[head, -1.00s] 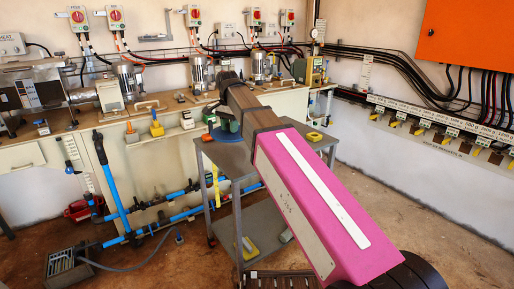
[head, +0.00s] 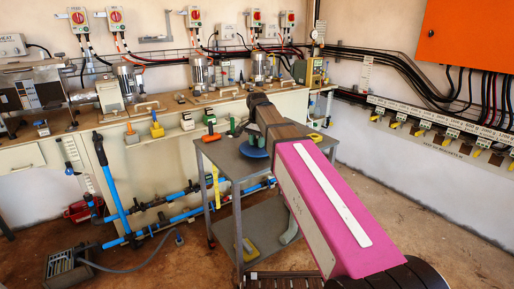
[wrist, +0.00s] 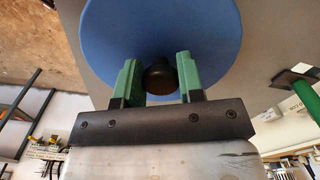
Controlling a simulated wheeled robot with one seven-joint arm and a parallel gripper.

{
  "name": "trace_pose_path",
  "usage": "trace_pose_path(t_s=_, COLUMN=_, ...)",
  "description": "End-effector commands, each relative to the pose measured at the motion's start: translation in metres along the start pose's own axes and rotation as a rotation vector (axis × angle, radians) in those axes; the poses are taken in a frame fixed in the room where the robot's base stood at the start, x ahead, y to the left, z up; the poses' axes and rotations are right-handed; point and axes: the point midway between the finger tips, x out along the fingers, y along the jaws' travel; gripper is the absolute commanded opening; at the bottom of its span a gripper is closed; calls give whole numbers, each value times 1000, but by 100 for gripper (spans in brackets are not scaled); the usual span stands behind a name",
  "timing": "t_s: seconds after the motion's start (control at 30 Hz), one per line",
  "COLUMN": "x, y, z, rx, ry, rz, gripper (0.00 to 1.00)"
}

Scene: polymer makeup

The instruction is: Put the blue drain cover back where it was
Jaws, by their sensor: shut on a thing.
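The blue drain cover (wrist: 205,25) is a round disc with a dark knob at its centre. In the wrist view my gripper (wrist: 160,78) has its green fingers on either side of this knob, shut on it. In the head view the blue cover (head: 253,150) shows at the end of my arm, over the top of the grey cart (head: 228,165). My arm hides part of it. I cannot tell whether the cover touches the cart top.
An orange-handled tool (head: 211,137) and a yellow item (head: 315,137) are on the cart top. A slatted metal grate (head: 285,280) lies on the floor, partly behind my arm. A grey box (head: 68,268) stands at the left by blue pipes (head: 118,205).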

Motion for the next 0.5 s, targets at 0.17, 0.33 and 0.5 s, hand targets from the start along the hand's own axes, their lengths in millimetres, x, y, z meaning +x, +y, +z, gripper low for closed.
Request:
trace_pose_path(t_s=0.17, x=23, y=0, z=0, rx=0, ry=-1, rz=1, gripper=6)
trace_pose_path(t_s=0.33, x=25, y=0, z=0, rx=1, ry=1, rz=-1, gripper=6)
trace_pose_path(t_s=0.5, x=26, y=0, z=0, rx=1, ry=0, rz=0, gripper=6)
